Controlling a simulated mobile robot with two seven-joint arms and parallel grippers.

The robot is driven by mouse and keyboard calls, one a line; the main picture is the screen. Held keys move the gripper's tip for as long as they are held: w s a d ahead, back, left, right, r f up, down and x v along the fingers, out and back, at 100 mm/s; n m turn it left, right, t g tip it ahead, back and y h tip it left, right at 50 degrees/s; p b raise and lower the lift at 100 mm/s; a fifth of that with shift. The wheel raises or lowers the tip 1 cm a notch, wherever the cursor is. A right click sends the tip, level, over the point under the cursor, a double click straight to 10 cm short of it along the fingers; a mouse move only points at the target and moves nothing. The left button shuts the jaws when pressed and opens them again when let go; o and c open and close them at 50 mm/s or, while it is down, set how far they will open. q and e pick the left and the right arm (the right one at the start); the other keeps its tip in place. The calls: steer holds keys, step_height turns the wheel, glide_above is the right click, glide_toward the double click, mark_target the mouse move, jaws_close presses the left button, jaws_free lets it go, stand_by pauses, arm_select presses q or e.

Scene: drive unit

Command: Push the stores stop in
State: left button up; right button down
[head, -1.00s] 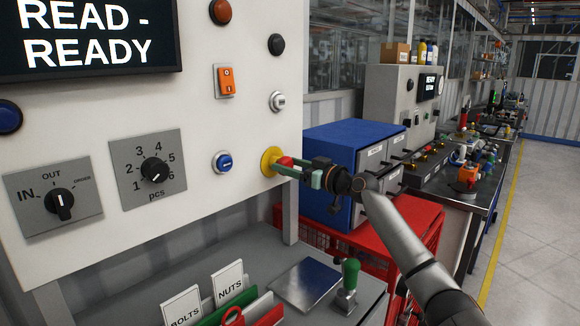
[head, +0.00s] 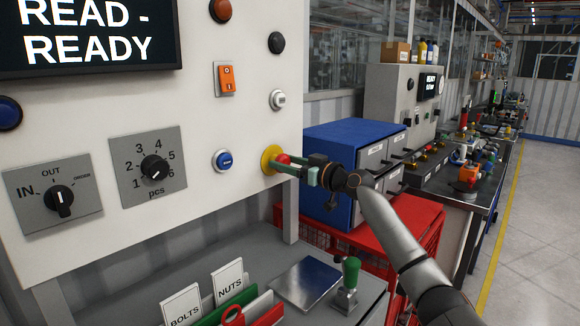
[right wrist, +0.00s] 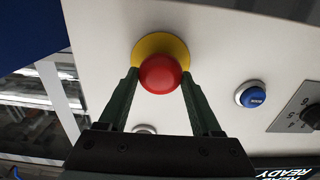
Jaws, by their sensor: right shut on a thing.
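The stores stop is a red mushroom button (right wrist: 160,73) on a round yellow base (right wrist: 171,45), on the white panel. In the head view its red head (head: 283,159) shows beside the yellow base (head: 268,161) at the panel's right edge. My right gripper (head: 281,166) reaches it from the right. In the right wrist view its two dark green fingers (right wrist: 160,82) stand on either side of the red head, shut on it. The fingers hide part of the button in the head view. My left gripper is not in view.
A blue button (head: 223,160), a white key-type switch (head: 277,100), an orange rocker switch (head: 226,80) and two dials are nearby on the panel. Below are a grey shelf (head: 250,262) and a green-handled lever (head: 350,272). A blue cabinet (head: 340,140) stands behind my gripper.

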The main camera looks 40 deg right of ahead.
steer(key=shift+w, duration=0.15)
steer(key=shift+r, duration=0.15)
steer(key=shift+c, duration=2.4)
jaws_free()
steer(key=o, duration=0.4)
steer(key=shift+w, duration=0.15)
steer(key=shift+c, duration=0.2)
steer(key=shift+f, duration=0.2)
